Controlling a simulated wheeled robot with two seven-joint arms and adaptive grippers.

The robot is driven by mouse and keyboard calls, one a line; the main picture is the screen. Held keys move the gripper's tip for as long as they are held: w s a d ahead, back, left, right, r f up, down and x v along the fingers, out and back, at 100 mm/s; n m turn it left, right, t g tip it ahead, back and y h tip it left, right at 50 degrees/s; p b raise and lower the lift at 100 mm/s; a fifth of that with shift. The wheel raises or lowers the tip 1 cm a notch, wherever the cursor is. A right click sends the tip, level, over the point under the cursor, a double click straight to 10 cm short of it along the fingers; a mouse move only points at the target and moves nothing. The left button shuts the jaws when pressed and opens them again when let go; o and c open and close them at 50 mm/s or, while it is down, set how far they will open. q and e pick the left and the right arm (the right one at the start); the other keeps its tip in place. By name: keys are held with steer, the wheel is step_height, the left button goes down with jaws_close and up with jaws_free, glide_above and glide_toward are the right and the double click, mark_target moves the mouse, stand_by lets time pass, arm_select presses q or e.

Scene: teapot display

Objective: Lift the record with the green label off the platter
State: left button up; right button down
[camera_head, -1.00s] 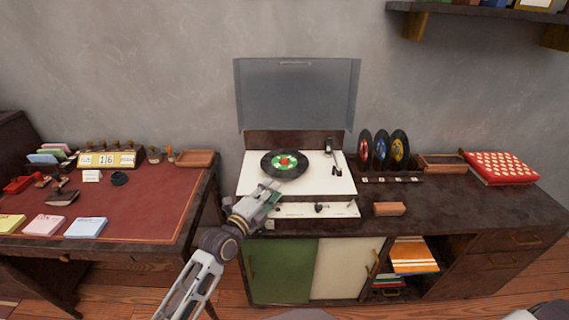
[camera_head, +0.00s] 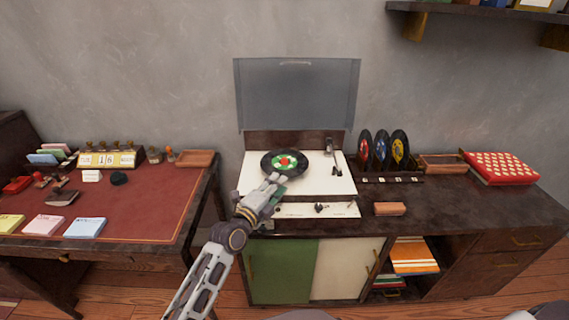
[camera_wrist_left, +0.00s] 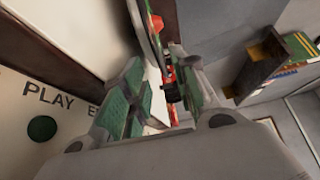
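The black record with the green label (camera_head: 284,163) lies on the platter of the white turntable (camera_head: 320,187), which hides most or all of the platter. My left gripper (camera_head: 274,180) is at the record's near edge, just over the deck's front part. In the left wrist view, my left gripper (camera_wrist_left: 158,75) has its two green-padded fingers apart. The record's rim (camera_wrist_left: 148,32) shows edge-on between and beyond the fingertips; I cannot tell whether either finger touches it. My right gripper is not in view.
The tonearm (camera_head: 336,162) stands right of the record. The raised lid (camera_head: 297,95) is behind the deck. A rack (camera_head: 392,180) with three records, a wooden block (camera_head: 390,209) and a red dotted box (camera_head: 502,167) are to the right. The desk (camera_head: 140,206) stands left.

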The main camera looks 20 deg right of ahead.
arm_select(q)
steer(key=shift+x, duration=1.15)
jaws_close()
